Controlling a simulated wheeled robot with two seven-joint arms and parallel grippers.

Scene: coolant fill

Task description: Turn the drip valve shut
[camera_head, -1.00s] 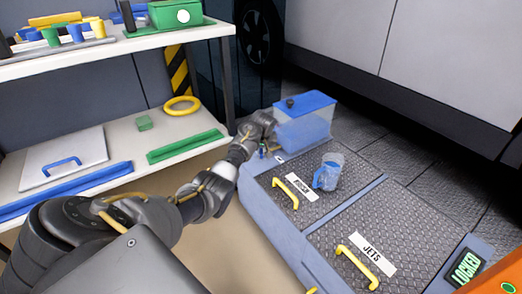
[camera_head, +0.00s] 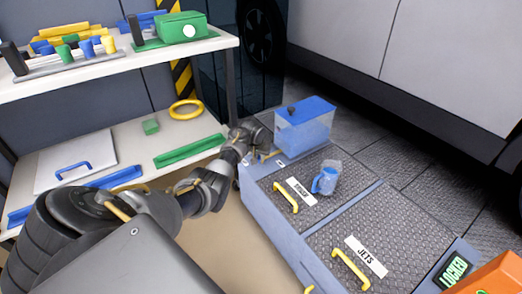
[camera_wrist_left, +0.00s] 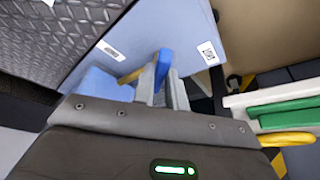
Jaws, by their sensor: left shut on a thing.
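The drip valve's blue lever (camera_wrist_left: 163,62) stands between my left gripper's fingers in the left wrist view. My left gripper (camera_wrist_left: 161,84) is shut on it. A brass-coloured part (camera_wrist_left: 130,77) shows beside the fingers. In the head view my left gripper (camera_head: 261,151) is at the near left side of the blue-lidded tank (camera_head: 304,133), by the corner of the blue-grey deck (camera_head: 262,195). There the hand mostly hides the valve, so its exact angle is unclear. My right gripper is not in view.
A clear jug (camera_head: 327,176) with a blue handle stands on the deck's tread plate, near two yellow handles, the nearer (camera_head: 350,268) by the JETS label. A green LOCKED display (camera_head: 455,270) is at right. A white shelf (camera_head: 120,63) with parts stands left; a vehicle is behind.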

